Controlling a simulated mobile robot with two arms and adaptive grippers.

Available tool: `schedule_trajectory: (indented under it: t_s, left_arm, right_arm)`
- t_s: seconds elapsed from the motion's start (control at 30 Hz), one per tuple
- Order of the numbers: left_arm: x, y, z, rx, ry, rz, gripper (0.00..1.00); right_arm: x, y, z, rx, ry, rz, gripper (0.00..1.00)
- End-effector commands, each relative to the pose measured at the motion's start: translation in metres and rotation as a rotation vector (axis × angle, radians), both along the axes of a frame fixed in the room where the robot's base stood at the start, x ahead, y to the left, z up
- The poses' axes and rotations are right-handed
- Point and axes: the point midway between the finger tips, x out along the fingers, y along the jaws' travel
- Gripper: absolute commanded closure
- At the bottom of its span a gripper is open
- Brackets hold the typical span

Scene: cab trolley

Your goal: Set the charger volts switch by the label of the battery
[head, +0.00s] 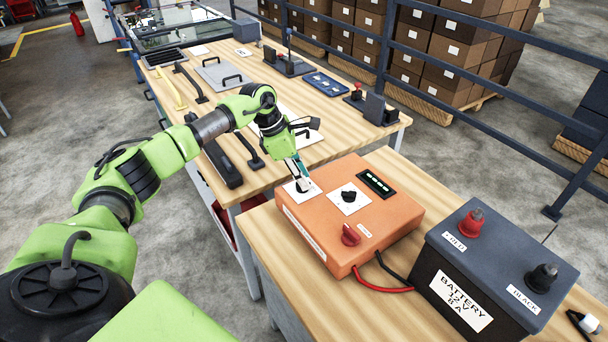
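The orange charger box (315,218) sits on the near wooden bench. Its top has two white plates with black knobs; the right knob (348,196) is clear to see. My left gripper (304,184) points down at the left plate, with its fingertips at the left knob, which they mostly hide. I cannot tell whether they grip it. A red switch (350,236) is near the charger's front edge, and a display (377,183) shows green marks. The dark battery (488,268) stands to the right; its label (461,302) reads BATTERY, 12 V, 6 A. My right gripper is not in view.
Red and black cables (383,287) run from the charger toward the battery. The battery's red terminal (471,222) and black terminal (541,277) stand up. A marker-like object (584,323) lies at the right. A farther bench (330,115) carries handles and fittings.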

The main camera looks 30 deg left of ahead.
Motion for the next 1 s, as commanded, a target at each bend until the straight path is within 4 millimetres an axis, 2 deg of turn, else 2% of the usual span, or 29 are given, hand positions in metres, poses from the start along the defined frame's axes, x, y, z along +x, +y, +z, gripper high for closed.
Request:
schedule_trajectory:
  t_s: [0.13,0.43,0.47,0.53,0.57,1.0]
  left_arm:
    - [0.002,-0.004,-0.01,-0.001,0.001,0.0,0.75]
    - [0.003,-0.004,-0.012,0.0,0.0,-0.001,0.75]
    - [0.003,-0.004,-0.012,0.0,0.0,-0.001,0.8]
    - [0.003,-0.004,-0.012,0.0,0.0,0.0,0.98]
    - [0.003,-0.004,-0.012,0.0,0.0,0.0,1.0]
    - [0.003,-0.003,-0.012,0.001,-0.001,0.045,1.0]
  right_arm:
    - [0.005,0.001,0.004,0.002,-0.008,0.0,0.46]
    - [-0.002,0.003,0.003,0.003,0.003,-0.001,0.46]
    - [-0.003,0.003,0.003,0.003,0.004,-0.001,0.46]
    - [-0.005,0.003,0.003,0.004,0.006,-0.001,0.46]
    - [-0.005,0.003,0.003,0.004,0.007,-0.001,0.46]
    - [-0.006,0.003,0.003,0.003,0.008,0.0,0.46]
